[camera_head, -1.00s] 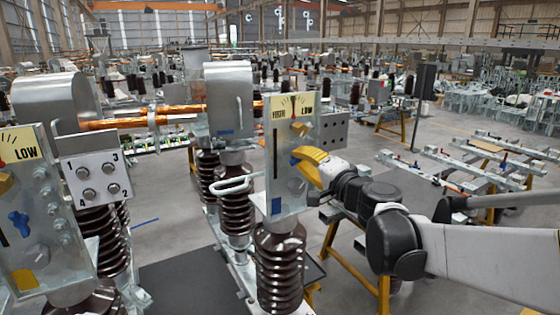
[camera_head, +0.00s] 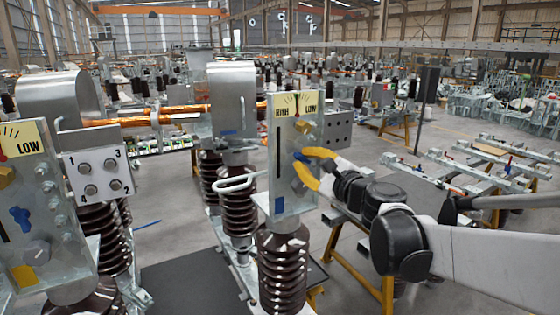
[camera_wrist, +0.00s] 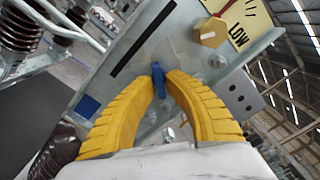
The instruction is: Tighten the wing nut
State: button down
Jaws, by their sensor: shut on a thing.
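The blue wing nut (camera_head: 301,157) sits on the right upright metal panel (camera_head: 281,180), below a yellow HIGH/LOW dial plate (camera_head: 296,105) and a yellow knob (camera_head: 302,127). My gripper (camera_head: 308,160) comes from the right, with its two yellow fingers curved toward the panel. In the wrist view, the blue wing nut (camera_wrist: 158,80) stands between the tips of my gripper (camera_wrist: 161,77), which is shut on it. The fingertips hide part of the nut.
A similar panel (camera_head: 40,215) at the left carries another blue wing nut (camera_head: 20,219). A numbered block (camera_head: 98,177) stands beside it. Brown ribbed insulators (camera_head: 281,265) support the panels. A bent metal handle (camera_head: 245,183) sticks out left of the right panel.

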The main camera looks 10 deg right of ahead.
jog(key=m, duration=0.4)
jog(key=shift+a+m, duration=0.1)
jog(key=shift+m, duration=0.2)
jog(key=shift+a+f+m+b, duration=0.1)
jog(key=shift+m+b, duration=0.2)
jog(key=shift+m, duration=2)
jog(key=c, duration=1.4)
grip_release()
jog(key=v, duration=1.2)
jog(key=shift+s, duration=0.1)
